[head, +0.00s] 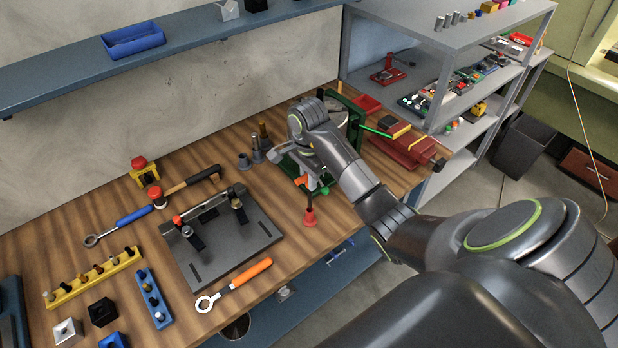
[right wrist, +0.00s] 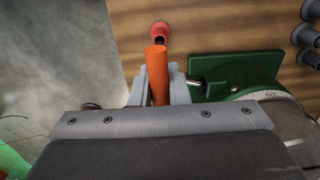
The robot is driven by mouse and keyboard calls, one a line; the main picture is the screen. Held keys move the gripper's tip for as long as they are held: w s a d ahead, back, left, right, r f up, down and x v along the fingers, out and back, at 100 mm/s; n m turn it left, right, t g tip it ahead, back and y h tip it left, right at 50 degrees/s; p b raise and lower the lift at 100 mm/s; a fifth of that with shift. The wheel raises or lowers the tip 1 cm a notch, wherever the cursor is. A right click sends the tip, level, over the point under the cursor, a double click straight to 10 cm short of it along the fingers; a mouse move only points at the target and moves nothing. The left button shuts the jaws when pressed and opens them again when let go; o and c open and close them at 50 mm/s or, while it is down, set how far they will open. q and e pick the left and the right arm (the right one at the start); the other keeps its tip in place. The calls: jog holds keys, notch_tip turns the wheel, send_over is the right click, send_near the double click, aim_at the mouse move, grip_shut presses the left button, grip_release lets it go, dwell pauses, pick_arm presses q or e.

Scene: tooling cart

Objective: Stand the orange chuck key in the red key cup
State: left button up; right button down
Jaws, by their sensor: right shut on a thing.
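The orange chuck key (head: 301,181) is in my right gripper (head: 311,181), near the front edge of the bench. In the right wrist view the key's orange handle (right wrist: 158,75) stands out between the shut fingers (right wrist: 160,88). The red key cup (head: 310,218) stands on the wood just below the gripper in the head view. A thin dark shaft shows between the orange part and the cup; I cannot tell whether its tip is inside. The cup (right wrist: 160,29) also shows just beyond the handle in the right wrist view. My left gripper is out of view.
A green machine (head: 345,110) stands close behind my right gripper. A red vise (head: 405,148) is to its right. A dark fixture plate (head: 225,262) and an orange-handled wrench (head: 236,285) lie to the left. Grey holders (head: 257,155) stand behind the cup.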

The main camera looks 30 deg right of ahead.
jog(key=shift+f+b, duration=3.45)
dwell(2.9)
dwell(0.3)
jog(key=c, duration=1.3)
grip_release()
jog(key=shift+o, duration=0.3)
jog(key=o, duration=0.3)
jog(key=shift+o, duration=0.2)
